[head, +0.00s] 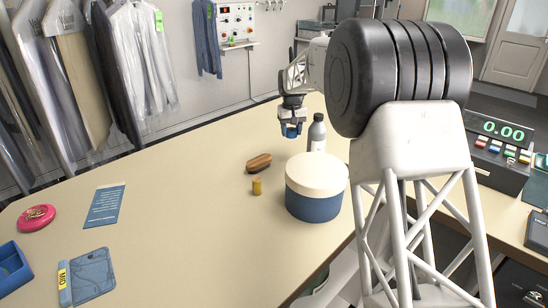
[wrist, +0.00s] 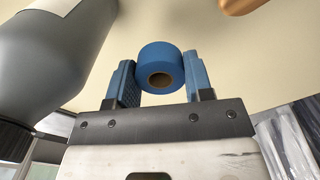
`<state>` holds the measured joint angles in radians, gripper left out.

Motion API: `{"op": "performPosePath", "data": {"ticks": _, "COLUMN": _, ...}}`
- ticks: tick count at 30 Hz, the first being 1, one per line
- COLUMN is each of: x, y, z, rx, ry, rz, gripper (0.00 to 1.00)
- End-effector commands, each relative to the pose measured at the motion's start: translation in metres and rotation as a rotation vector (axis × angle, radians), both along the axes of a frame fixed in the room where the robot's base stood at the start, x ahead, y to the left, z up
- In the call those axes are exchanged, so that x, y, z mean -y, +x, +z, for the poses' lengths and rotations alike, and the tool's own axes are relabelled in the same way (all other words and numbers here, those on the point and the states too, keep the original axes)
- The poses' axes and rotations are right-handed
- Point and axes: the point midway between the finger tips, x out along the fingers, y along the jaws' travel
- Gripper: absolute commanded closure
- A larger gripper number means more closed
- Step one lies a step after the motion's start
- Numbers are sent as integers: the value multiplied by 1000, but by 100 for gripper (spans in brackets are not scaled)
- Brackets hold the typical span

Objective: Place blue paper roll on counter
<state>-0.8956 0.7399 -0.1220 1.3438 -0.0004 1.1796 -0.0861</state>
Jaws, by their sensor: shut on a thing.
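The blue paper roll (wrist: 161,62) is between the two blue-padded fingers of my gripper (wrist: 160,80) in the wrist view. Its round end with a brown core faces the camera. In the head view my gripper (head: 291,128) is shut on the roll, which shows as a small blue patch that I cannot clearly tell from the finger pads. The gripper points down over the far part of the beige counter (head: 180,190). The roll looks held above the counter; the exact gap is hard to tell.
A grey bottle (head: 317,132) stands close right of my gripper. A wooden-backed brush (head: 259,163), a small yellow spool (head: 257,186) and a round blue box with cream lid (head: 314,207) stand nearer. Bagged garments hang at the left.

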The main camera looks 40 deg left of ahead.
Motion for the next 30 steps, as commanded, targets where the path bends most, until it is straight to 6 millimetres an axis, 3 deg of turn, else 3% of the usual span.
{"op": "performPosePath", "data": {"ticks": 7, "x": 0, "y": 0, "z": -9, "rx": -1, "ry": -2, "rz": 0, "gripper": 75}}
{"op": "performPosePath", "data": {"ticks": 19, "x": 0, "y": 0, "z": -58, "rx": -1, "ry": -2, "rz": 0, "gripper": 75}}
{"op": "performPosePath", "data": {"ticks": 30, "x": 0, "y": 0, "z": -63, "rx": 0, "ry": 0, "rz": 0, "gripper": 75}}
